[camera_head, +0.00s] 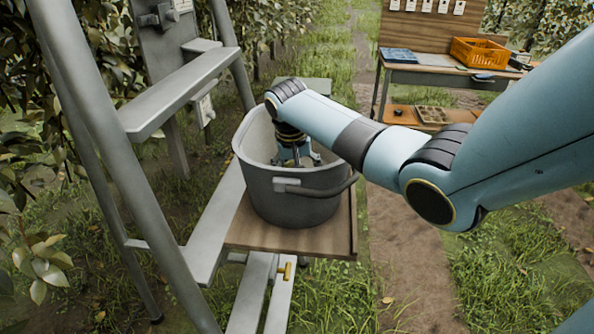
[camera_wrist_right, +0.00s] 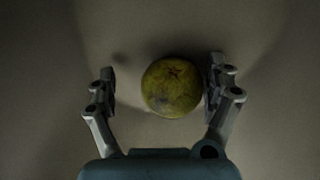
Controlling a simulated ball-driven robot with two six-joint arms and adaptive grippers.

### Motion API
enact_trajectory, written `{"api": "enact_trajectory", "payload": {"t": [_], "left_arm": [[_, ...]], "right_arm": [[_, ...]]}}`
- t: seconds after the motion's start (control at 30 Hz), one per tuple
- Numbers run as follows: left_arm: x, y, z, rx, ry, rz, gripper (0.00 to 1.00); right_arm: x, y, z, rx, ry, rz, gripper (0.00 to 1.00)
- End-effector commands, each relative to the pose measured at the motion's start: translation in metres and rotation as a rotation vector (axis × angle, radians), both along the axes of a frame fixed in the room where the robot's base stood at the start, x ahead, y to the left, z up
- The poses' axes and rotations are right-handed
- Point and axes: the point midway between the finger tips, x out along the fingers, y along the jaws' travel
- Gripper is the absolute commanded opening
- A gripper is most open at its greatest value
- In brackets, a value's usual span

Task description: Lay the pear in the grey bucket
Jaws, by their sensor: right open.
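The grey bucket (camera_head: 298,207) stands upright on a small wooden platform, its handle hanging over the right side. My right arm reaches in from the right, and my right gripper (camera_head: 297,158) points down inside the bucket. In the right wrist view the green-yellow pear (camera_wrist_right: 172,87) lies between the fingers of my right gripper (camera_wrist_right: 161,88). The fingers are spread, with a clear gap on the left; the right finger is close to the pear, and I cannot tell if it touches. The bucket wall hides the pear in the head view. My left gripper is not in view.
The wooden platform (camera_head: 262,237) sits on a grey metal ladder (camera_head: 188,90) at the left. A workbench (camera_head: 440,76) with an orange crate (camera_head: 478,53) stands at the back right. Leafy trees and a grassy dirt path surround the ladder.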

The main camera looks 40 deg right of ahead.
Motion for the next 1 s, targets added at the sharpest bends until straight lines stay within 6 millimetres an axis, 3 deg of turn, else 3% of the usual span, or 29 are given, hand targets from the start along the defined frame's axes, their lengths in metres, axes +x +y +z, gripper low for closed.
{"api": "enact_trajectory", "payload": {"t": [0.17, 0.6, 0.77, 1.0], "left_arm": [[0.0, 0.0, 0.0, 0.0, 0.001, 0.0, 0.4], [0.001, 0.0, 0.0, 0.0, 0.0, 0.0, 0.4], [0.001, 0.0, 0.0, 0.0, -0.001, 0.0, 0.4], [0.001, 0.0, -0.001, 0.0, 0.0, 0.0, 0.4]], "right_arm": [[-0.001, 0.004, 0.018, -0.001, -0.004, 0.001, 0.86], [-0.01, 0.024, 0.104, 0.0, -0.004, 0.001, 0.86], [-0.012, 0.026, 0.115, 0.0, -0.002, 0.0, 0.86], [-0.011, 0.026, 0.116, -0.002, -0.002, 0.0, 0.86]]}}
